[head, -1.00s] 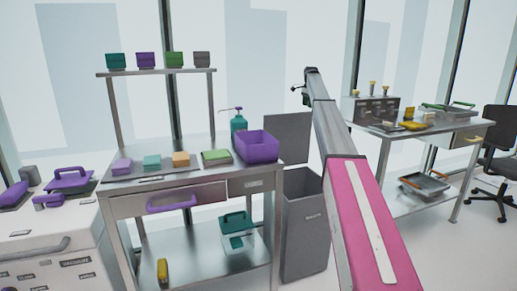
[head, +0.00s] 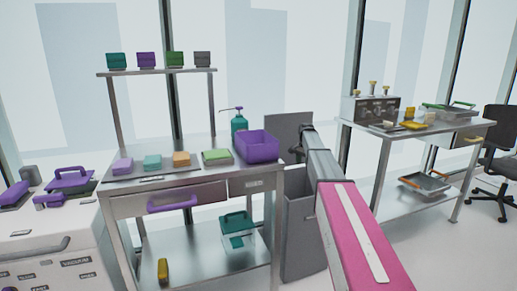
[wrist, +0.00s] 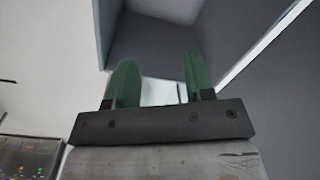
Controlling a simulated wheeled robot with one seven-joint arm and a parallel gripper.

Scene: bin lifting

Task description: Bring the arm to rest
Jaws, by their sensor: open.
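My arm (head: 322,170) reaches forward from the lower right in the head view. Its far end is in front of the grey bin's raised lid (head: 282,128). The grey bin (head: 300,245) stands on the floor right of the left workbench, partly hidden by my arm. In the wrist view my gripper (wrist: 158,75) has its two green fingers apart, with nothing between them. Dark grey panels fill much of the view beyond the fingers; I cannot tell which parts of the bin they are. The fingers are not clear in the head view.
The left workbench (head: 215,185) holds a purple bin (head: 257,147), a teal pump bottle (head: 239,122) and several coloured blocks. Another workbench (head: 433,130) with trays stands at the right. A black chair (head: 498,155) is at the far right. Floor between bench and chair is clear.

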